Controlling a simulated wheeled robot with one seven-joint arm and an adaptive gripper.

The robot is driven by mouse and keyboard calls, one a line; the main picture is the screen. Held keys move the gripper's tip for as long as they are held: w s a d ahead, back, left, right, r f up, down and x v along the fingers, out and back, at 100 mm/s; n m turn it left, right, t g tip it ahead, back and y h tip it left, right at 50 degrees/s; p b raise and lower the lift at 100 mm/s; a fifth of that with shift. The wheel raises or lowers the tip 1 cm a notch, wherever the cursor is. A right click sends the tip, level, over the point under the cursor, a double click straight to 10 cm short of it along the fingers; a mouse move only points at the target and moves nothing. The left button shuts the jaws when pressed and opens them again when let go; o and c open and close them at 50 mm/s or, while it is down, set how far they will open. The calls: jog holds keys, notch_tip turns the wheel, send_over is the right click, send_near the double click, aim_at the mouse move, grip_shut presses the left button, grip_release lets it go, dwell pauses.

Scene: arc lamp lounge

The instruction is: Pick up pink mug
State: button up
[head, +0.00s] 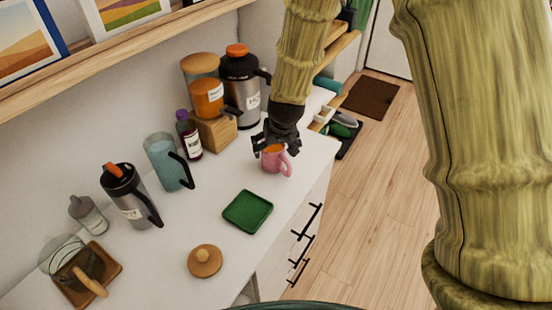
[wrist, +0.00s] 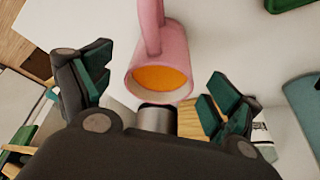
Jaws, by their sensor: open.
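The pink mug (head: 276,160) stands upright on the white counter, near its front edge. It holds an orange liquid, and its handle points toward the front right in the head view. My gripper (head: 272,147) is right above and behind the mug, with its fingers spread. In the wrist view the mug (wrist: 161,58) shows between the two open fingers of my gripper (wrist: 160,92), with its rim toward the palm and its handle pointing away. I cannot tell whether a finger touches the mug.
On the white counter (head: 190,235), a green tray (head: 248,211) and a round wooden lid (head: 205,261) lie left of the mug. A blue pitcher (head: 167,163), a steel jug (head: 130,197), a purple-capped bottle (head: 189,136) and a large black-and-steel dispenser (head: 240,90) stand behind. A shelf (head: 120,52) runs above.

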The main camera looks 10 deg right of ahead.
aim_at(273, 151)
jog(key=shift+p+x, duration=0.3)
jog(key=shift+x, duration=1.45)
jog(key=shift+a, duration=0.15)
jog(key=c, duration=1.6)
